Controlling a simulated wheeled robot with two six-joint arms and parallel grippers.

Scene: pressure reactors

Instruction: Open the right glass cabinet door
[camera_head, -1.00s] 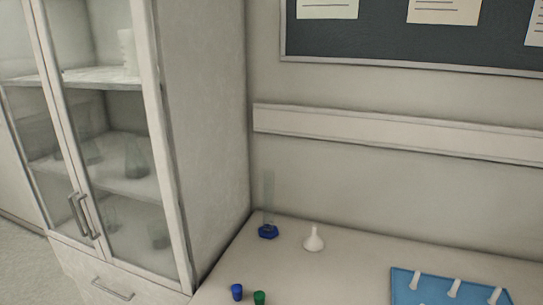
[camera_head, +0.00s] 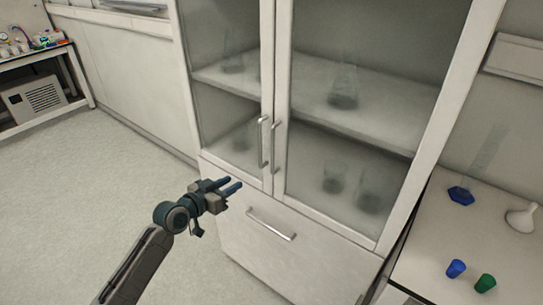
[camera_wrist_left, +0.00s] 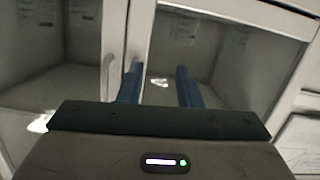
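The right glass cabinet door (camera_head: 352,130) is shut, with a white frame and glassware visible behind its glass. Its vertical metal handle (camera_head: 276,146) is at the door's left edge, beside the left door's handle (camera_head: 263,142). My left gripper (camera_head: 234,187) is in front of the cabinet, below and left of the handles, apart from them. In the left wrist view its two blue fingers (camera_wrist_left: 158,88) stand apart with nothing between them. A door handle (camera_wrist_left: 108,77) shows there just left of the fingers. My right gripper is not in view.
A drawer with a metal handle (camera_head: 271,225) is below the doors. A bench at the right holds a blue-based cylinder (camera_head: 461,195), a white funnel (camera_head: 522,216), a blue cap (camera_head: 456,268) and a green cap (camera_head: 486,283). The floor (camera_head: 90,190) at the left is clear.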

